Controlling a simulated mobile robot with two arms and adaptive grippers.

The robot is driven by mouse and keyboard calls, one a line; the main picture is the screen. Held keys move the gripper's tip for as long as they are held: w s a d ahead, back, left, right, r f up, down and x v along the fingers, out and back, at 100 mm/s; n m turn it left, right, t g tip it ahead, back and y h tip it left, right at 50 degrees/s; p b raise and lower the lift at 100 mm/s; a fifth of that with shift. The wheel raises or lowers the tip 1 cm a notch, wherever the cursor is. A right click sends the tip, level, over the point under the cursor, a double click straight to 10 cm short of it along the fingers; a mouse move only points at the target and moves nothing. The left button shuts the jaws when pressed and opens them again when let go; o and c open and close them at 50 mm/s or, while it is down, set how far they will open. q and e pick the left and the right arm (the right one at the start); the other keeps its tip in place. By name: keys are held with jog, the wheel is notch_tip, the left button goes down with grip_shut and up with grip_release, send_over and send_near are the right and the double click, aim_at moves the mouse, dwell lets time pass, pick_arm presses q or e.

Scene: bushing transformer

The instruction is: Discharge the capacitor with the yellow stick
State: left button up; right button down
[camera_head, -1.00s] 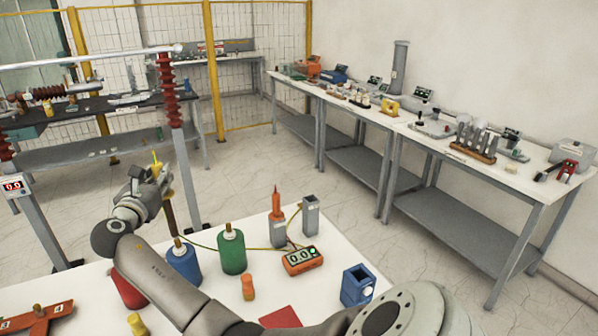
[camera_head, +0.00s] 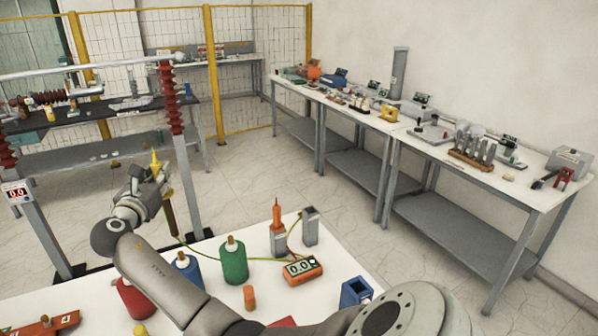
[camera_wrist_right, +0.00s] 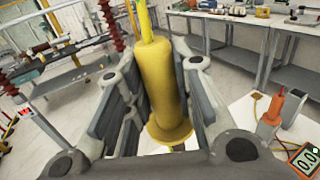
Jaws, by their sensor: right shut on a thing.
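My right gripper (camera_head: 152,178) is shut on the yellow stick (camera_head: 155,161) beyond the far left edge of the white table. In the right wrist view the yellow stick (camera_wrist_right: 163,85) stands between both fingers of the right gripper (camera_wrist_right: 160,105), with a round collar low on its handle. A green cylinder (camera_head: 234,262), a blue one (camera_head: 186,270) and a red one (camera_head: 134,299) stand on the table; I cannot tell which thing is the capacitor. An orange meter (camera_head: 302,269) reads 0.0. My left gripper is not in view.
A frame with a horizontal bar (camera_head: 90,68) and dark red ribbed insulators (camera_head: 170,97) stands beyond my right gripper. An orange-tipped probe (camera_head: 277,215) sits in a grey holder beside an empty grey holder (camera_head: 310,226). A cable runs from the meter.

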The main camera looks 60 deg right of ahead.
jog(key=shift+r, duration=1.05)
